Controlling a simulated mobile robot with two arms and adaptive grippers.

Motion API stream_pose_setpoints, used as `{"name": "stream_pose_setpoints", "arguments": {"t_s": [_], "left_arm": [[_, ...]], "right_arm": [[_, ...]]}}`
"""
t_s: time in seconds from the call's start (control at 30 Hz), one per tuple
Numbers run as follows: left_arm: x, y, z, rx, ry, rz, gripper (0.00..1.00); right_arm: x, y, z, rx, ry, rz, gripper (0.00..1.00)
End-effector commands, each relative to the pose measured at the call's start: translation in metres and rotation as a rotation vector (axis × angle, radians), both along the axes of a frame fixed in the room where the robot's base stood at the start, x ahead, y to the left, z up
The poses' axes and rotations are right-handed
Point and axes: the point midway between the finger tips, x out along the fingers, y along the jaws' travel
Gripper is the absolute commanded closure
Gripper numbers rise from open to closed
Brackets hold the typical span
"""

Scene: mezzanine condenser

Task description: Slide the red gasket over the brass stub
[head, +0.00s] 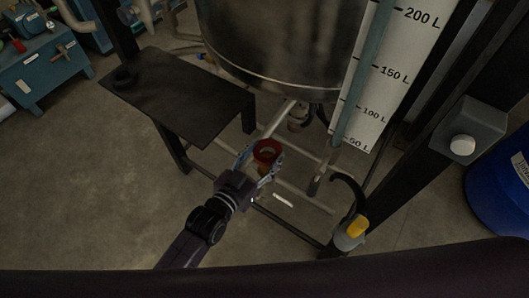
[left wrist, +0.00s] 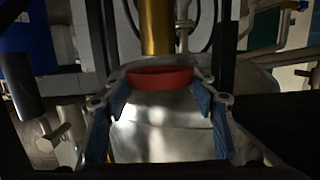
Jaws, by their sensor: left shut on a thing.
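My left gripper (head: 262,158) is below the steel tank in the head view, shut on the red gasket (head: 267,148), a short ring with a dark opening on top. In the left wrist view the gasket (left wrist: 159,77) sits between the two blue-padded fingers of the gripper (left wrist: 160,88). I cannot make out the stub clearly in the head view. My right gripper is not in view.
The steel tank (head: 270,45) hangs above and beyond the gripper, with a level scale (head: 385,75) at its right. A dark flat plate (head: 180,95) is at the left. Frame bars and a yellow-handled fitting (head: 357,227) stand at the right. Open floor lies front left.

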Motion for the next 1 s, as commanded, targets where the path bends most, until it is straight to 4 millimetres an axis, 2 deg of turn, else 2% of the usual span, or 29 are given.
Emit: {"name": "stream_pose_setpoints", "arguments": {"t_s": [1.0], "left_arm": [[0.0003,0.0003,0.0006,0.000,-0.001,0.000,0.64]], "right_arm": [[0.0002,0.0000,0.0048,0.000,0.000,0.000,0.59]]}}
